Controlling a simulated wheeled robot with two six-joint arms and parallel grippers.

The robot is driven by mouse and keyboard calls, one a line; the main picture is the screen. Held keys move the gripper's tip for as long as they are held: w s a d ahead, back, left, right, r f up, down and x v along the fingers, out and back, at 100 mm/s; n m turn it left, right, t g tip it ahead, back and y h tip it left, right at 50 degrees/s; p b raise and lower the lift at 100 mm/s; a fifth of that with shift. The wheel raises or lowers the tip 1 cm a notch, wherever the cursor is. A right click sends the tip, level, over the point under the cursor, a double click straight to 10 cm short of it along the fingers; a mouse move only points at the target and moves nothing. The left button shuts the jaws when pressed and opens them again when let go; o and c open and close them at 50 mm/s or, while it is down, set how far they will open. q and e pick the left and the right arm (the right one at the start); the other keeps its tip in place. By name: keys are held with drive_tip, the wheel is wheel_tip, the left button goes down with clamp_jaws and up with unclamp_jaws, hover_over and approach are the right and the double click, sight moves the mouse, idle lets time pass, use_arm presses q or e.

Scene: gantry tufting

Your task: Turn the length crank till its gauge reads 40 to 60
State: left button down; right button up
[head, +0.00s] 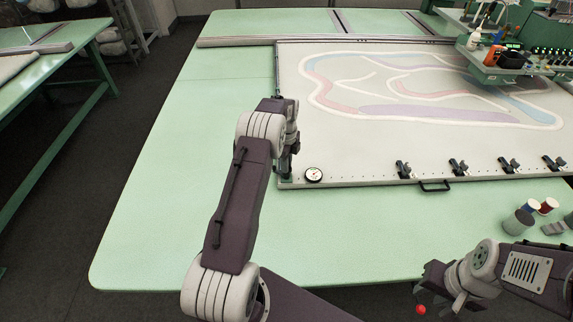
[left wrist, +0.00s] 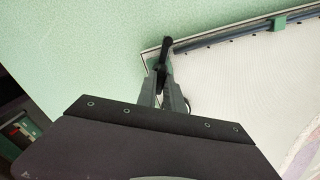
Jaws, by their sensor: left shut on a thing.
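My left gripper (left wrist: 163,88) is shut on a black handle (left wrist: 167,48) at the near left corner of the pale framed panel. In the head view my arm mostly hides the handle, and I cannot tell for sure that it is the length crank. A small round white dial gauge (head: 314,174) with a black rim sits on the panel's front rail, just right of the left gripper (head: 287,168). Its reading is too small to make out. My right gripper (head: 434,284) is at the bottom right, by a red ball (head: 421,309); whether its jaws are open is unclear.
The panel (head: 340,184) lies on a green table (head: 150,225). Several black clamps (head: 403,168) and a black pull handle (head: 434,187) line its front rail. A machine head (head: 505,65) overhangs the far right. Small spools (head: 530,206) stand at the right. The table's left side is clear.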

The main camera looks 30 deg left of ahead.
use_arm(q)
drive_tip(key=n, duration=0.2)
drive_tip(key=shift+n+p, duration=0.3)
drive_tip(key=shift+n, duration=0.1)
drive_tip(key=n, duration=0.9)
drive_tip(key=shift+p, duration=0.4)
drive_tip(key=shift+n, duration=1.9)
drive_tip(key=c, duration=1.5)
unclamp_jaws()
drive_tip(key=shift+o, duration=0.2)
